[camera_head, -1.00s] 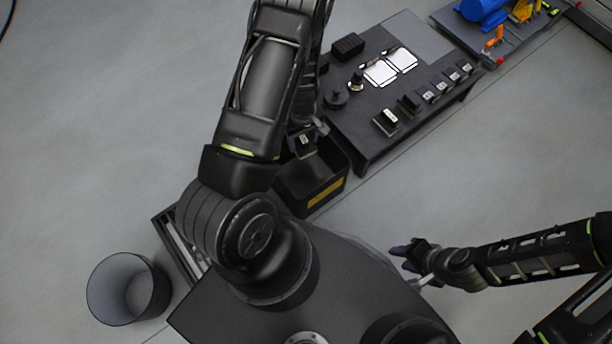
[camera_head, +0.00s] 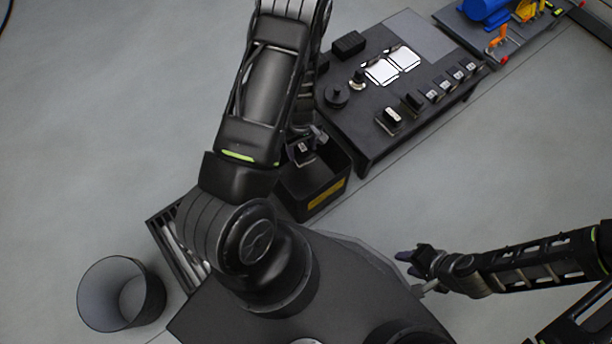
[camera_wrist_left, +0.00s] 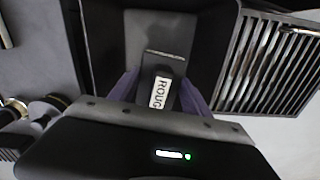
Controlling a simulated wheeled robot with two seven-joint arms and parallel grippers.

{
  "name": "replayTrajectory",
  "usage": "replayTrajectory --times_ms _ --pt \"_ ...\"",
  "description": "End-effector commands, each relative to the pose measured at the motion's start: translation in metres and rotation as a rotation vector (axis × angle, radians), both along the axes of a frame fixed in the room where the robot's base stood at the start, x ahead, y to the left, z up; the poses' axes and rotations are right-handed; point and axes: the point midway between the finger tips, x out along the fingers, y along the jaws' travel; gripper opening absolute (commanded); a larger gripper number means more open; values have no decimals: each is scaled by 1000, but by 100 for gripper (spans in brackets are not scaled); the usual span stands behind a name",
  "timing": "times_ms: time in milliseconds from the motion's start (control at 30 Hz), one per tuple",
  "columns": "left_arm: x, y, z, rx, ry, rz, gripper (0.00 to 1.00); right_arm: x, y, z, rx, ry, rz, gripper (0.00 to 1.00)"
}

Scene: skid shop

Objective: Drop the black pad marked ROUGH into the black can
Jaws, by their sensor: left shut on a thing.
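The black pad marked ROUGH (camera_wrist_left: 160,88) is between the fingers of my left gripper (camera_wrist_left: 158,95) in the left wrist view; its white label reads "ROUG", the rest hidden. In the head view my left gripper (camera_head: 304,146) is over a square black bin with a yellow label (camera_head: 327,194), partly covered by my arm. A round, dark, open can (camera_head: 122,293) stands on the floor at lower left, apart from the gripper; it looks empty. My right gripper (camera_head: 420,264) is at lower right, away from these things, its fingers too small to read.
A slatted rack (camera_head: 172,250) lies between the can and the bin. A dark table (camera_head: 370,150) holds white cards, several small labelled blocks and round knobs. A bench with a blue machine (camera_head: 485,12) stands beyond. Grey floor around the can is clear.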

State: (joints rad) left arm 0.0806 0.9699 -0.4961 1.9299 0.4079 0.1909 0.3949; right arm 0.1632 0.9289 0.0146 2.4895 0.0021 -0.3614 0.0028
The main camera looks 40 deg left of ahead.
Motion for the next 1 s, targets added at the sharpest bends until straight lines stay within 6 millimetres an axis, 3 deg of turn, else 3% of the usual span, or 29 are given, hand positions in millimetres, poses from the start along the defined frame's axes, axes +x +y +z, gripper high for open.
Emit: replayTrajectory --times_ms 100,467,500,767,1000 --pt "0 0 -12 0 0 0 12 2 -2 -10 -4 -4 -5 36" --pt "0 0 -13 0 0 0 12 3 -3 -10 -4 -5 -7 36" --pt "0 0 -12 0 0 0 59 3 -3 -10 -4 -5 -7 36" --pt "0 0 -13 0 0 0 80 3 -3 -10 -4 -5 -6 36" --pt "0 0 -12 -1 0 0 81 3 -2 -10 -4 -5 -6 36"
